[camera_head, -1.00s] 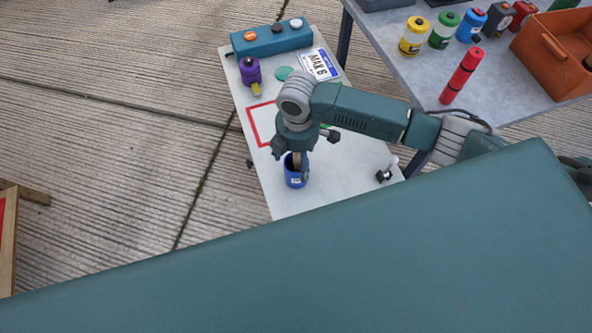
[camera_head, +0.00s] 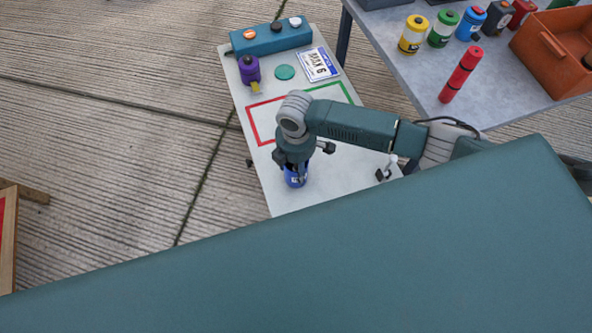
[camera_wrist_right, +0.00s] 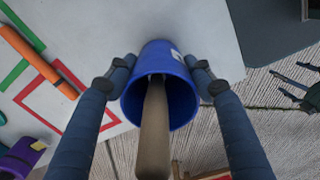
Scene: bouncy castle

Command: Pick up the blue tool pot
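The blue tool pot (camera_head: 295,177) stands on the narrow white table near its front left edge. In the right wrist view the pot (camera_wrist_right: 157,62) shows its open mouth, with a wooden handle (camera_wrist_right: 155,128) sticking out of it. My right gripper (camera_head: 293,165) is lowered over the pot, and its arm hides part of it. In the right wrist view the gripper's (camera_wrist_right: 160,75) two fingers are spread on either side of the pot, very close to its walls. Whether they press on it cannot be told.
A purple pot (camera_head: 249,69), a green disc (camera_head: 285,72), a plate marked MAX 6 (camera_head: 318,65) and a teal button box (camera_head: 271,38) stand farther back. An orange stick (camera_wrist_right: 38,60) lies by the painted outlines. A grey table (camera_head: 480,75) holds jars and an orange bin (camera_head: 556,51).

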